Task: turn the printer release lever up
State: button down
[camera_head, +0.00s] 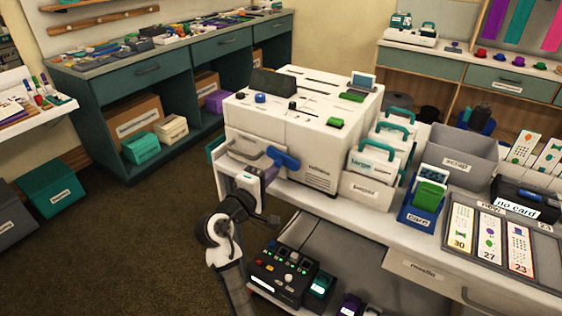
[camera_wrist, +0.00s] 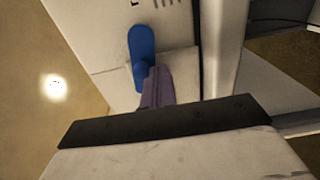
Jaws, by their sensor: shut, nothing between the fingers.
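The printer (camera_head: 300,140) is a large white box on the white counter in the head view. Its blue release lever (camera_head: 285,161) sticks out at the near lower corner, roughly sideways with a slight tilt. In the wrist view the lever (camera_wrist: 142,50) lies along the printer's pale face (camera_wrist: 95,30). My gripper (camera_head: 269,173) is just below the lever in the head view. Its purple fingers (camera_wrist: 154,84) are together and empty, with the tips beside the lever's lower end in the wrist view. I cannot tell whether they touch it. The dark gripper body hides what lies below.
A grey bin (camera_head: 463,155), a blue card holder (camera_head: 421,208) and a card tray (camera_head: 455,258) stand right of the printer. A black button box (camera_head: 280,272) sits low, near my arm. The carpet (camera_head: 120,240) to the left is open.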

aim_at(280, 156)
jog(key=shift+a+r, duration=0.15)
jog(key=shift+r, duration=0.2)
jog(key=shift+r+p, duration=0.1)
jog(key=shift+p, duration=0.2)
jog(key=shift+w+r+p, duration=0.1)
jog(key=shift+r+p, duration=0.35)
jog(key=shift+p, duration=0.05)
jog(key=shift+r, duration=0.1)
jog(key=shift+r+p, duration=0.4)
jog(key=shift+p, duration=0.15)
jog(key=shift+d+r, duration=0.15)
jog(key=shift+d, duration=0.05)
jog(key=shift+s+d+r+p, duration=0.15)
jog(key=shift+s+r+p, duration=0.15)
jog(key=shift+p, duration=0.25)
jog(key=shift+r, duration=0.1)
